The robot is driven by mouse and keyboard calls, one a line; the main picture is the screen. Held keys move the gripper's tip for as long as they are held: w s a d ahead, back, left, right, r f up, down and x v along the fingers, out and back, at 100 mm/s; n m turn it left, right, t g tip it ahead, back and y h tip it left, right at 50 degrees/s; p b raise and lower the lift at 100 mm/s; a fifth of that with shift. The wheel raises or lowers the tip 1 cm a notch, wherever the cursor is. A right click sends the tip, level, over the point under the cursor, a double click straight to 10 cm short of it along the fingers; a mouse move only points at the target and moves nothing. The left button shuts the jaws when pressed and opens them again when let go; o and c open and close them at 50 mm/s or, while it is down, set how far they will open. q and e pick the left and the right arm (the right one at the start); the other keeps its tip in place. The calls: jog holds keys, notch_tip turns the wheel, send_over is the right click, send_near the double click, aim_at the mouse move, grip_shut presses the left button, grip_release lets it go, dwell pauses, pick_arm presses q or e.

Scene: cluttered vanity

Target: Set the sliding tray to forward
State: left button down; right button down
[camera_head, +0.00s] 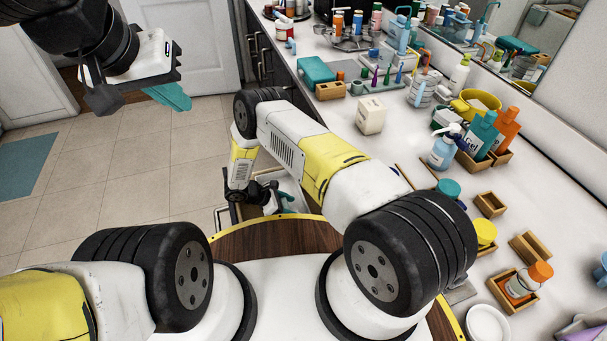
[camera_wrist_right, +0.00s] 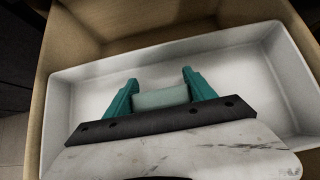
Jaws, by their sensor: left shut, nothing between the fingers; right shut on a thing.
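The white sliding tray (camera_wrist_right: 84,92) lies inside a wooden drawer (camera_wrist_right: 62,36) in the right wrist view. My right gripper (camera_wrist_right: 161,90) reaches down into the tray. Its teal fingers are shut on a pale grey-green block (camera_wrist_right: 160,97); I cannot tell whether the block is part of the tray. In the head view my right gripper (camera_head: 285,199) is low at the drawer, mostly hidden by my arm. My left gripper (camera_head: 173,96) is shut and empty, up at the left, well away from the drawer.
The white counter (camera_head: 395,130) on the right is crowded with bottles, small wooden boxes (camera_head: 490,204) and a yellow bowl (camera_head: 476,104). A dark cabinet front (camera_head: 268,62) runs along its left side.

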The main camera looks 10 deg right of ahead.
jog(key=shift+s+a, duration=0.15)
jog(key=shift+a, duration=0.8)
jog(key=shift+s+a, duration=0.15)
jog(key=shift+a, duration=0.75)
jog(key=shift+c, duration=1.6)
grip_release()
jog(key=shift+r, duration=0.1)
jog(key=v, duration=0.7)
jog(key=shift+a+r, duration=0.2)
jog(key=shift+a, duration=0.1)
